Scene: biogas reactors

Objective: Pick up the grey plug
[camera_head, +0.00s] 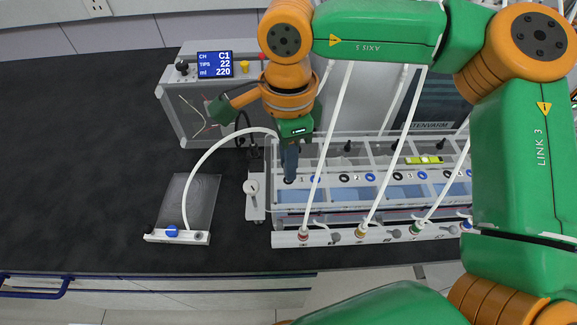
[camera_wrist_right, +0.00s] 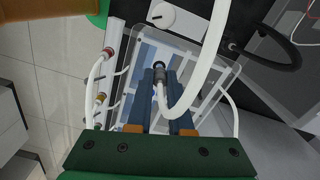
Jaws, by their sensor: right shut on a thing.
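My right gripper (camera_head: 290,172) points down at the left end of the clear-lidded water bath (camera_head: 330,163), by the first position. In the right wrist view its two blue fingers (camera_wrist_right: 159,76) are closed on the sides of the grey plug (camera_wrist_right: 159,88), at the end of a thick white hose (camera_wrist_right: 205,75). The plug is mostly hidden by the fingers in the head view. I cannot tell whether it is still seated in an opening. The hose (camera_head: 217,143) arcs left to a small panel with a blue knob (camera_head: 171,231). My left gripper is not in view.
A control box with a blue display (camera_head: 215,64) stands behind at the left. Thin white tubes (camera_head: 328,150) rise from the front rail (camera_head: 345,236) of the bath. A white stand with a round knob (camera_head: 252,187) is just left of the gripper. The dark bench (camera_head: 75,150) is clear at far left.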

